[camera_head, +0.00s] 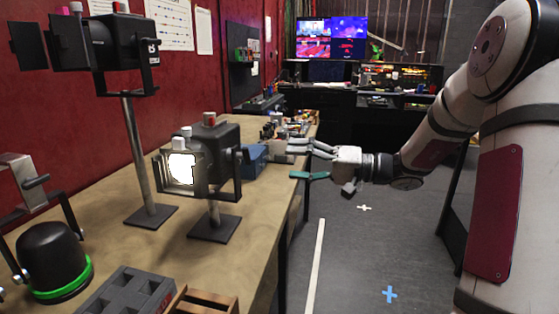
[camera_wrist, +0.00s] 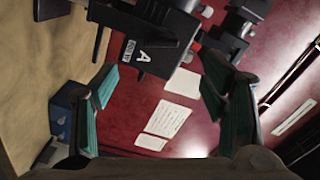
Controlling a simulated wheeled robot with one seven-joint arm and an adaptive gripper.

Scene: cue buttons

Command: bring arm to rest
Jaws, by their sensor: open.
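My gripper (camera_head: 302,161) is in the middle of the head view, at the right edge of the workbench (camera_head: 262,205). Its fingers point left toward the bench and are spread apart with nothing between them. My arm reaches it from the right side. In the wrist view the two teal-padded fingers (camera_wrist: 160,68) stand wide apart, with the red wall beyond. No contact between the gripper and any object can be made out.
A lit lamp (camera_head: 182,168) and a taller dark lamp (camera_head: 122,42) stand on the bench. A lamp marked A (camera_wrist: 145,50) shows in the wrist view. A blue box (camera_head: 255,158) sits near the fingers.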

